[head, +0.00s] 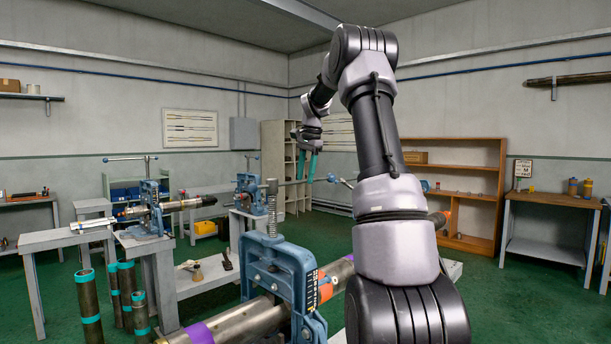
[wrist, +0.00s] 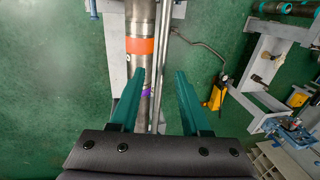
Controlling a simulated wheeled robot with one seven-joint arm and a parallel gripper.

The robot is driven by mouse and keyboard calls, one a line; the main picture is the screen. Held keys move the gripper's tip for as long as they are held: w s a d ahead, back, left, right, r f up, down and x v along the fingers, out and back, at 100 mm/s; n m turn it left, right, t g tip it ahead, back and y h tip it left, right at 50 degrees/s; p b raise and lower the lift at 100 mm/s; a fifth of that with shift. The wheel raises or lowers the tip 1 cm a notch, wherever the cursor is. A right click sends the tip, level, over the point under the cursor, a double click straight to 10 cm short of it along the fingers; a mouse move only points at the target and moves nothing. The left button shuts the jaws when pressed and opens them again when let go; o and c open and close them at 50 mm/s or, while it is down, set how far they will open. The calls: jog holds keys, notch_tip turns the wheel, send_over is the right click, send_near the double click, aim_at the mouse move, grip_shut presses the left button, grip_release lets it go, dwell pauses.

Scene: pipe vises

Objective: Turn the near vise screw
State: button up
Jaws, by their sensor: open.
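The near vise (head: 277,270) is blue and clamps a pipe (head: 250,322) in the front middle of the head view. Its upright threaded screw (head: 272,212) rises from the top. A thin grey bar stretches right from near the screw's top, at the height of my fingertips. My gripper (head: 306,179) is open, its teal fingers pointing down, right of the screw. In the wrist view, the gripper (wrist: 159,73) has a thin grey bar (wrist: 166,60) running between its fingers, apart from both. I cannot tell its exact depth.
The pipe below shows an orange band (wrist: 140,46). Other blue vises stand behind, one at left (head: 150,205) and one in the middle (head: 250,195). Upright pipes (head: 91,305) stand at the left. A wooden shelf (head: 455,185) and a workbench (head: 553,205) line the far right.

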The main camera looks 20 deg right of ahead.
grip_shut()
dwell(1.5)
